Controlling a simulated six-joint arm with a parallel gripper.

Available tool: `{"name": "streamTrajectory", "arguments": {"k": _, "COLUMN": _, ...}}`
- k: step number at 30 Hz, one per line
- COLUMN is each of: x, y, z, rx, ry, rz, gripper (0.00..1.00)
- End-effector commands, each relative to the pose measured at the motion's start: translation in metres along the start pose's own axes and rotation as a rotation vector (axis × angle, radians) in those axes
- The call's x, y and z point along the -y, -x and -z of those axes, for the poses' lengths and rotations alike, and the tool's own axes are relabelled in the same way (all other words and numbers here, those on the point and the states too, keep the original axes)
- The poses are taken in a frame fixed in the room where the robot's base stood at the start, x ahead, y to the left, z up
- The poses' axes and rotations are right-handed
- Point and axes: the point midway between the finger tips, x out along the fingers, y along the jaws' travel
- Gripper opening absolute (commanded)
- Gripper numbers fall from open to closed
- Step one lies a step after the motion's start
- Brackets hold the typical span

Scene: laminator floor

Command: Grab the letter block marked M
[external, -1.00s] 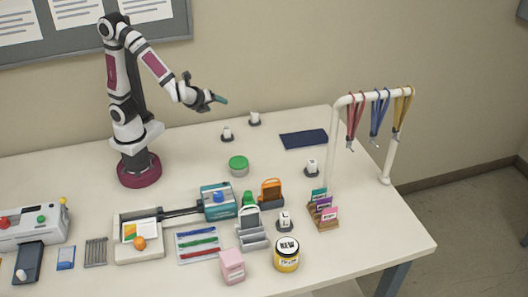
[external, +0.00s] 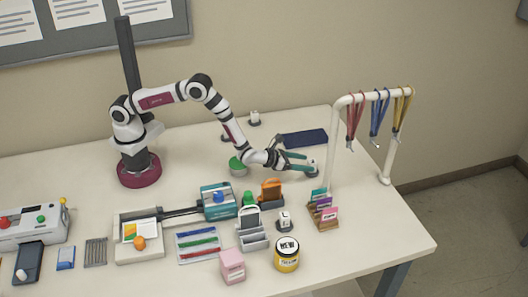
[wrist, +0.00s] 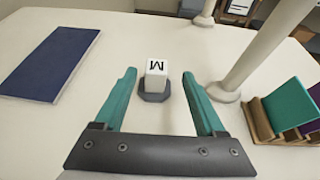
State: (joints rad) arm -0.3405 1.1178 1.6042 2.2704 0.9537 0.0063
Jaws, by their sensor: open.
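The block marked M (wrist: 156,68) is a small white cube on a dark grey base (wrist: 154,92), standing on the table. In the wrist view it sits ahead of my gripper, between the lines of the two fingers, with the letter on its top face upside down. My gripper (wrist: 160,78) is open with teal fingers and nothing between them; the block is apart from both. In the external view my gripper (external: 300,163) is low over the right part of the table, and the block is largely hidden there by the fingers.
A dark blue mat (wrist: 50,62) lies left of the block.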

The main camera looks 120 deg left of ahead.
Motion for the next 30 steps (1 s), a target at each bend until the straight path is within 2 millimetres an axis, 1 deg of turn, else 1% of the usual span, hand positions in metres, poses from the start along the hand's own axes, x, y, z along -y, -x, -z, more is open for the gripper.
{"name": "streamTrajectory", "arguments": {"k": 3, "x": -0.006, "y": -0.024, "z": 0.007, "rx": 0.0, "ry": 0.002, "rz": -0.003, "gripper": 0.72}}
{"name": "streamTrajectory", "arguments": {"k": 6, "x": -0.006, "y": -0.04, "z": 0.007, "rx": 0.0, "ry": 0.001, "rz": -0.002, "gripper": 0.72}}
{"name": "streamTrajectory", "arguments": {"k": 9, "x": -0.006, "y": -0.046, "z": 0.006, "rx": 0.0, "ry": 0.001, "rz": -0.001, "gripper": 0.72}}
{"name": "streamTrajectory", "arguments": {"k": 14, "x": -0.005, "y": -0.045, "z": 0.006, "rx": 0.0, "ry": 0.001, "rz": -0.001, "gripper": 0.72}}
{"name": "streamTrajectory", "arguments": {"k": 18, "x": -0.005, "y": -0.045, "z": 0.006, "rx": 0.0, "ry": 0.001, "rz": -0.001, "gripper": 0.47}}
{"name": "streamTrajectory", "arguments": {"k": 26, "x": -0.005, "y": -0.045, "z": 0.006, "rx": 0.0, "ry": 0.001, "rz": -0.001, "gripper": 0.01}}
{"name": "streamTrajectory", "arguments": {"k": 30, "x": -0.005, "y": -0.045, "z": 0.006, "rx": 0.0, "ry": 0.001, "rz": -0.001, "gripper": 0.0}}
